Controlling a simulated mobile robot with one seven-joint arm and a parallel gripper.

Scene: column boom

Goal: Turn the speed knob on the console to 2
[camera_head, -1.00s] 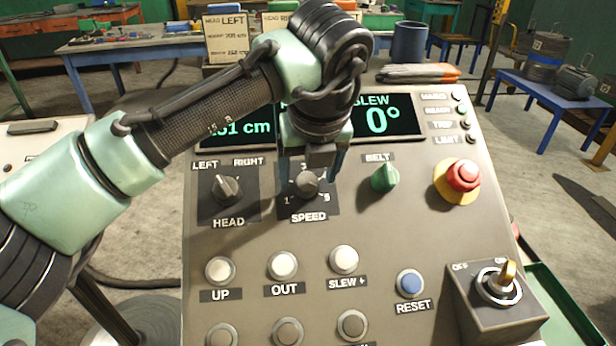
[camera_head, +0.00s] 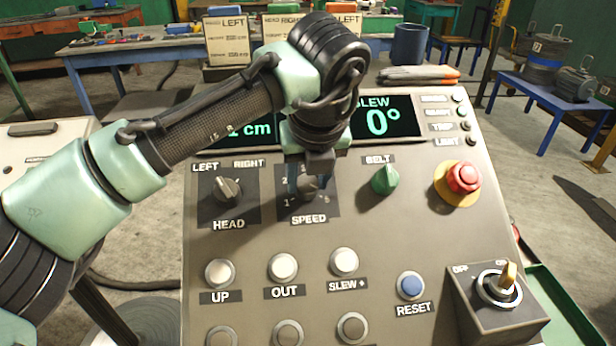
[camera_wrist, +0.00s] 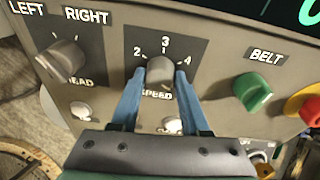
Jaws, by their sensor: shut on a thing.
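The grey speed knob (camera_head: 308,187) sits on its dark dial plate, marked SPEED, in the upper middle of the console (camera_head: 400,225). The knob (camera_wrist: 160,70) also shows in the wrist view, with 2, 3 and 4 readable around its top. My gripper (camera_head: 309,183) reaches down over the dial from above. Its blue fingers (camera_wrist: 160,78) stand on either side of the knob, shut on it. The knob's pointer is hard to make out, so I cannot tell its exact setting.
The head knob (camera_head: 227,191) is left of the dial and the green belt knob (camera_head: 385,180) right of it. A red emergency button (camera_head: 463,177) is further right. White push buttons (camera_head: 283,267) lie below. My arm hides part of the display (camera_head: 385,122).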

